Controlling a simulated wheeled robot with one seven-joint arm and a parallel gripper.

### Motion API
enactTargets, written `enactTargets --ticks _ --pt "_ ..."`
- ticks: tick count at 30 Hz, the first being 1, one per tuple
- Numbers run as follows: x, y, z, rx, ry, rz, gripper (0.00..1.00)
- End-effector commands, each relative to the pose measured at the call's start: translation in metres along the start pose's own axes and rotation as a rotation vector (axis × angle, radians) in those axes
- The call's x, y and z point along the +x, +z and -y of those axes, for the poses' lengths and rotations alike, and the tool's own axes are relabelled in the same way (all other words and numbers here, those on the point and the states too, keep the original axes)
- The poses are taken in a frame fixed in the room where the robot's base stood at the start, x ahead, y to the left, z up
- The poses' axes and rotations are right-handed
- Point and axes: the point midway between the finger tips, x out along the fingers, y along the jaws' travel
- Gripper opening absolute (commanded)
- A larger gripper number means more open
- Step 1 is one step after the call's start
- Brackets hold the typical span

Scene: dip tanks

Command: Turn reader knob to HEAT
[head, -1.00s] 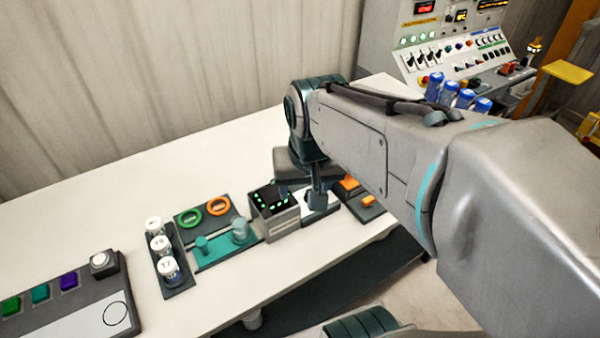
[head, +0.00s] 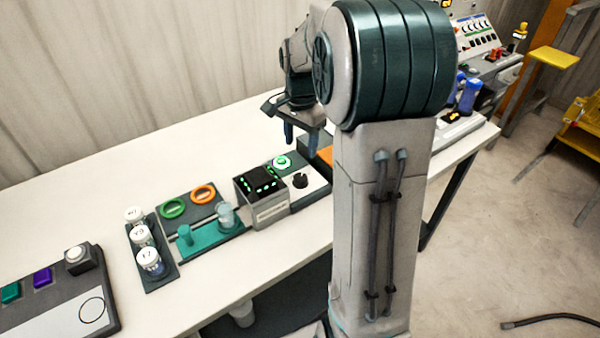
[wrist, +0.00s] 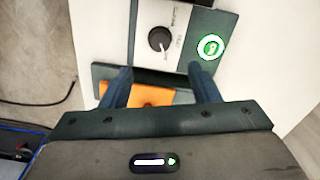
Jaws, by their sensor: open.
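The reader knob (head: 299,180) is a round black knob on a white panel (head: 315,188) beside the dark reader box (head: 262,198) with green lights. In the wrist view the knob (wrist: 160,39) has a pale pointer line toward the lower right. Small lettering beside it is too small to read. My gripper (head: 301,146) is open and empty, raised above and behind the panel. In the wrist view its fingers (wrist: 160,73) point toward the panel, apart from the knob. A green-lit round button (head: 281,162) is on the same unit; it also shows in the wrist view (wrist: 210,46).
Left of the reader stand a teal holder (head: 207,240), green and orange rings (head: 203,194) and white-capped vials (head: 141,236). The table's back left is clear.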

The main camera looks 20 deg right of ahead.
Motion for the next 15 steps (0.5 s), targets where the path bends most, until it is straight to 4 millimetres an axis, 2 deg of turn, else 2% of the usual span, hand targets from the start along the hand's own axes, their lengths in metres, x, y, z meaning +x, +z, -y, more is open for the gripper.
enactTargets --ticks 3,9,15 --pt "0.027 0.001 -0.001 0.000 0.005 0.004 0.55" --pt "0.069 0.000 -0.001 -0.001 0.004 0.003 0.55" --pt "0.098 0.000 -0.001 -0.002 0.002 0.002 0.55"
